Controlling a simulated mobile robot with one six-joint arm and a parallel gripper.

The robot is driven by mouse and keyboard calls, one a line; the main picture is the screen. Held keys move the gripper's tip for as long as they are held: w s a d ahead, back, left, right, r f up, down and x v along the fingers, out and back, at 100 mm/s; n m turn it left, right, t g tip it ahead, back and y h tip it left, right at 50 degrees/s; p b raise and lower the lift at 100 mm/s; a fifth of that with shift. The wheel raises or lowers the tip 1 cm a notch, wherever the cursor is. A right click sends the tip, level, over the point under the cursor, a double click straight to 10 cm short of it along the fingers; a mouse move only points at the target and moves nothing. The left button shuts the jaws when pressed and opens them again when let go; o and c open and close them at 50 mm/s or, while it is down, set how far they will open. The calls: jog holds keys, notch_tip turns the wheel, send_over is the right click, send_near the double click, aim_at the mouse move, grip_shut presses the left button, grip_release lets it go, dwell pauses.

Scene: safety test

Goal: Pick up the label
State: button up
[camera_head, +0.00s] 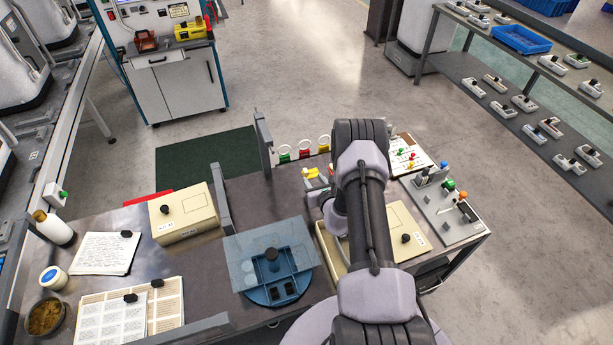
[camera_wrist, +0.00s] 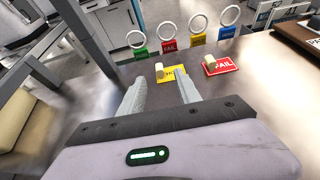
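In the wrist view a yellow label card (camera_wrist: 174,73) with a pale knob lies on the dark table, just beyond my fingertips. A red label card (camera_wrist: 221,66), its lettering ending in "AIL", lies to its right and also has a pale knob. My gripper (camera_wrist: 159,76) is open with nothing between its fingers; the yellow card appears ahead of the gap, nearer the right finger. In the head view a yellow piece (camera_head: 310,173) shows left of my arm; my arm hides much of that area.
Several ringed tags stand behind the cards, including a green tag (camera_wrist: 140,53) and a red tag (camera_wrist: 169,46). In the head view, a beige box (camera_head: 184,213), a blue fixture (camera_head: 272,262) and a switch panel (camera_head: 440,205) crowd the table around my arm.

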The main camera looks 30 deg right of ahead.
aim_at(307, 172)
jog(key=b+x, duration=0.1)
jog(key=x, duration=0.1)
jog(key=b+x, duration=0.1)
jog(key=x, duration=0.5)
jog(key=shift+a+f+b, duration=0.15)
jog(key=shift+f+b, duration=0.2)
jog(key=shift+b, duration=0.05)
jog(key=shift+r, duration=0.15)
grip_shut()
